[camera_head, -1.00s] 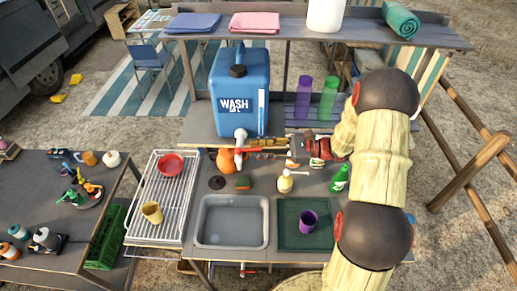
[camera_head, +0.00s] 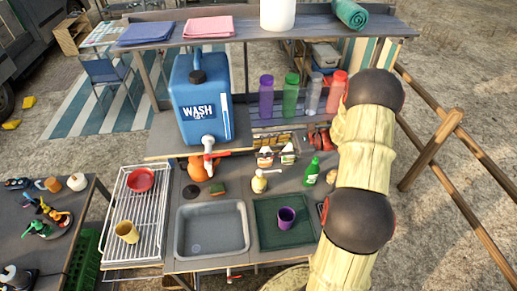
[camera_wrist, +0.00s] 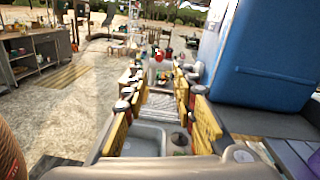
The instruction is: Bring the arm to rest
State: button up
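My arm (camera_head: 362,150) rises along the right side of the head view and bends over the wash counter. My gripper (camera_head: 276,147) is held over the back of the counter, right of the blue water container (camera_head: 200,105) and below the row of bottles. In the wrist view my gripper (camera_wrist: 158,88) has its yellow-padded fingers spread apart, with nothing between them. The blue container (camera_wrist: 268,50) stands close on the right there. Part of my wrist is hidden behind the arm in the head view.
The upper shelf (camera_head: 240,32) overhangs the back. Purple (camera_head: 266,97), green (camera_head: 291,95), clear and red bottles stand behind the gripper. A soap dispenser (camera_head: 259,182) and green bottle (camera_head: 312,171) are in front. The sink (camera_head: 212,229) is empty; a purple cup (camera_head: 286,217) stands beside it.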

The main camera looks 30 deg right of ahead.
dwell(0.4)
jog(key=s+a+f+n+g+h+b, duration=0.35)
jog(key=s+f+n+h, duration=0.2)
jog(key=s, duration=0.25)
jog(key=s+a+f+n+g+h+b, duration=0.2)
jog(key=s+f+n+g+h+b, duration=0.25)
jog(key=s+h, duration=0.3)
jog(key=s+a+r+n+t+h+b, duration=0.1)
jog(key=s+a+n+t+h+b, duration=0.2)
jog(key=b, duration=1.1)
jog(key=shift+s+a+r+n+t+h, duration=0.4)
jog(key=shift+s+a+n+t, duration=1.35)
jog(key=shift+a+n, duration=1.7)
jog(key=shift+w+t, duration=0.35)
